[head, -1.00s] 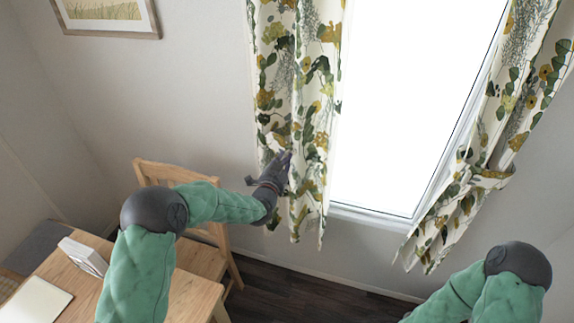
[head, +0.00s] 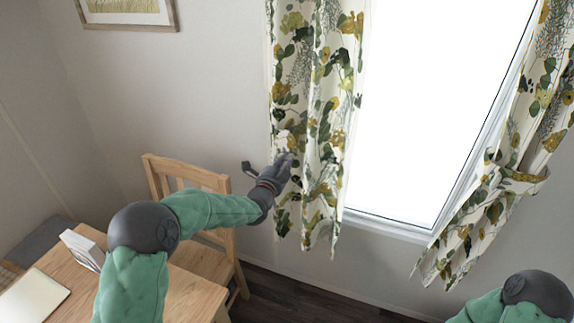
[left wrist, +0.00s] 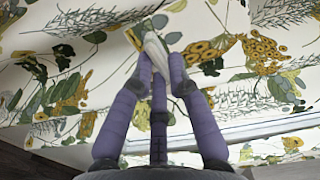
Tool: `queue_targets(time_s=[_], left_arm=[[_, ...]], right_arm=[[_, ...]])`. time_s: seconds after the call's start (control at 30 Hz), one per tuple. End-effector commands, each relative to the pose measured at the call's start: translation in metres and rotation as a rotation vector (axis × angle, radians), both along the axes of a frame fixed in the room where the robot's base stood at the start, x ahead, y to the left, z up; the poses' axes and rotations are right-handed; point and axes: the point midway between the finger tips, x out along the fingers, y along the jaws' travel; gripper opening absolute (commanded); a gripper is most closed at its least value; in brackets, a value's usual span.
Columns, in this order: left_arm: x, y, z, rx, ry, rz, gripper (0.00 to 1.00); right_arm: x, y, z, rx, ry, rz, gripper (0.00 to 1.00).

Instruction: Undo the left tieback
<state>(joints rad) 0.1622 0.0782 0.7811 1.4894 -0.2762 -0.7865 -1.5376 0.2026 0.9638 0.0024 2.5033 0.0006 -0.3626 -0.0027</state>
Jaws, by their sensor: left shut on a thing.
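The left curtain (head: 318,110), white with green and yellow leaves, hangs nearly straight at the window's left side. My left gripper (head: 288,160) is at its left edge, in the lower half. In the left wrist view my left gripper (left wrist: 158,65) is shut on a narrow pale strip of cloth, which looks like the left tieback (left wrist: 155,46). Patterned curtain cloth fills the view behind it. I see no band drawn tight around the left curtain; the strip's ends are hard to make out. My right gripper is out of view; only part of that arm shows at lower right.
The right curtain (head: 490,200) is gathered by its own tieback (head: 520,176). The bright window (head: 430,100) lies between the curtains. A wooden chair (head: 190,172) and a table (head: 185,295) stand at lower left, close under my left arm.

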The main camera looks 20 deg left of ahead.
Motion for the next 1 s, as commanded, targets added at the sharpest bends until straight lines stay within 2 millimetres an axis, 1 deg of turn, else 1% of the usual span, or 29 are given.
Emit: queue_targets(time_s=[0.03, 0.47, 0.5, 0.57, 0.6, 0.87, 1.0], left_arm=[[-0.0005, -0.0004, -0.0033, 0.006, 0.006, -0.002, 0.00], [-0.0005, -0.0001, -0.0031, 0.014, 0.006, -0.002, 0.00], [-0.0005, -0.0002, -0.0031, 0.014, 0.005, -0.002, 0.23], [-0.0005, -0.0001, -0.0031, 0.013, 0.005, -0.002, 0.40], [-0.0004, 0.0000, -0.0028, 0.013, 0.005, -0.002, 0.42], [-0.0002, 0.0006, -0.0012, 0.013, 0.002, 0.000, 0.42], [-0.0044, 0.0009, -0.0012, 0.013, 0.003, -0.001, 0.42]], right_arm=[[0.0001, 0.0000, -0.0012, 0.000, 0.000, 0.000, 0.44], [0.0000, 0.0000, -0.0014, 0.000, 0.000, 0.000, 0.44], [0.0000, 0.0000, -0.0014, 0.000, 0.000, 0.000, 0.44], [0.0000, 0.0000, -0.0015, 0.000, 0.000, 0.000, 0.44], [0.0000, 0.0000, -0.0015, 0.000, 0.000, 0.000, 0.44], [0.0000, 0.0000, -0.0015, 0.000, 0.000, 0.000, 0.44], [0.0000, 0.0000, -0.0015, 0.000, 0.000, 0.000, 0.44]])
